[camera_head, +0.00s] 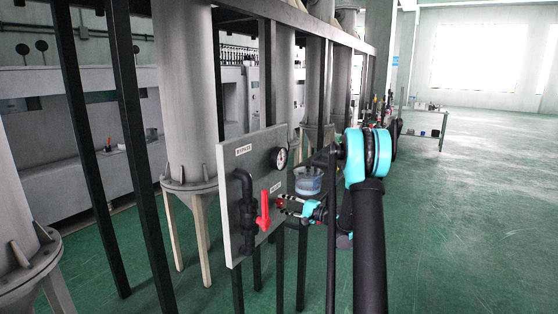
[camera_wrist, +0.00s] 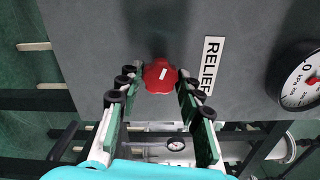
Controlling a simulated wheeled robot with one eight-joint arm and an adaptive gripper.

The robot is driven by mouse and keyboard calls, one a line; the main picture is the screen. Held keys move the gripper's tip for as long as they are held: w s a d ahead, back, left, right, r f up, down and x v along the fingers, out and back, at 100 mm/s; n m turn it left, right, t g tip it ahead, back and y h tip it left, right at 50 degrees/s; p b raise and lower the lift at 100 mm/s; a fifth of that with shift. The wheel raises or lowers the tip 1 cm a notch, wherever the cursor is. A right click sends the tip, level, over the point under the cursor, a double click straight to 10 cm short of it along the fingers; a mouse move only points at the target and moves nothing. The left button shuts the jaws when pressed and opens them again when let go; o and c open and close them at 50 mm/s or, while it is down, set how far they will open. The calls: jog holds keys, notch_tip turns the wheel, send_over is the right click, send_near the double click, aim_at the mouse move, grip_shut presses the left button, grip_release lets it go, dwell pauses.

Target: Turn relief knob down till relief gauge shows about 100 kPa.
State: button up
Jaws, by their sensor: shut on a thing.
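The red relief knob (camera_wrist: 160,76) has a white pointer mark and sits on the grey panel (camera_wrist: 130,30), beside a white RELIEF label (camera_wrist: 210,66). My gripper (camera_wrist: 158,84) is shut on the knob, with a finger on either side of it in the wrist view. In the head view my gripper (camera_head: 286,203) reaches the panel from the right. The relief gauge (camera_wrist: 300,80) is partly cut off at the right edge of the wrist view; its reading is too small and tilted to tell. A gauge (camera_head: 280,158) also shows on the panel in the head view.
A red lever handle (camera_head: 264,210) and black piping (camera_head: 246,215) stand out from the panel just left of my gripper. A BYPASS-like label (camera_head: 243,149) is above them. Dark posts (camera_head: 130,130) and grey tanks (camera_head: 185,90) stand behind. Green floor (camera_head: 470,220) is clear at right.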

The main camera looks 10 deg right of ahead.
jog(key=shift+m, duration=1.7)
jog(key=shift+m, duration=0.8)
jog(key=shift+m, duration=1.7)
jog(key=shift+m, duration=0.9)
